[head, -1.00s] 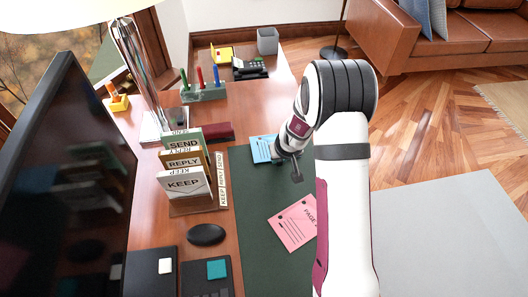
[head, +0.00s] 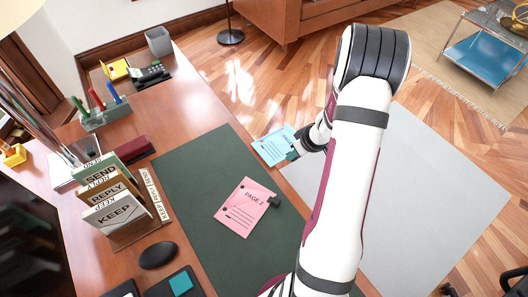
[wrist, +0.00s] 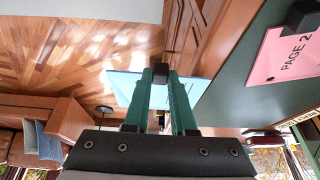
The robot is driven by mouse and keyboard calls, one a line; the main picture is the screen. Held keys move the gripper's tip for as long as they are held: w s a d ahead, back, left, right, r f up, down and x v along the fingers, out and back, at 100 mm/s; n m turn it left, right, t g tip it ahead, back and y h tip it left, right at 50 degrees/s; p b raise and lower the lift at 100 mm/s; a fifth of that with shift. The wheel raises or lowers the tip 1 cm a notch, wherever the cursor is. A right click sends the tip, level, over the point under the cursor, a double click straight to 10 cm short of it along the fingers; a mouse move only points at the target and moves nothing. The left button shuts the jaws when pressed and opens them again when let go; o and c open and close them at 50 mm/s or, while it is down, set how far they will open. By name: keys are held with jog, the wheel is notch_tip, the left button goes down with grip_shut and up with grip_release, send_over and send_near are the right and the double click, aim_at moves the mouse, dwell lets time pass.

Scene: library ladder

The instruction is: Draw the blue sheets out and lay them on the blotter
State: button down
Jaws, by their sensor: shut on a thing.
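The blue sheets (head: 272,146) hang beyond the far right edge of the dark green blotter (head: 190,165). My gripper (head: 294,154) is shut at their right edge. In the wrist view, a small black clip (wrist: 157,72) sits between the green fingertips, with the light blue paper (wrist: 122,84) beyond and beside them. The sheets look raised, out over the desk edge and floor. A pink sheet marked PAGE 2 (head: 245,207) lies on the blotter with a black clip (head: 274,201) at its right edge. My fingers hide part of the blue sheets.
A letter rack with SEND, REPLY and KEEP slots (head: 112,205) stands left of the blotter. A dark red box (head: 127,151), a pen holder (head: 104,113) and a black mouse (head: 158,255) are near. The upper blotter is clear.

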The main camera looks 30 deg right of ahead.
jog(key=s+d, duration=0.4)
jog(key=d, duration=1)
jog(key=shift+s, duration=0.2)
jog(key=shift+a+r, duration=0.1)
jog(key=w+a+r+n+y, duration=0.1)
jog(key=a+r+n, duration=0.2)
jog(key=a, duration=0.4)
jog(key=a+r+n+g+y, duration=0.1)
jog(key=a+r+n, duration=0.25)
jog(key=a, duration=0.25)
jog(key=w+a+r+n+y, duration=0.1)
jog(key=a+r+n, duration=0.1)
jog(key=a+r, duration=0.35)
send_near(236, 171)
jog(key=shift+w+a+f, duration=0.65)
jog(key=shift+a, duration=0.05)
notch_tip(236, 171, down, 4)
jog(key=shift+w+a+f, duration=0.1)
jog(key=shift+w, duration=0.1)
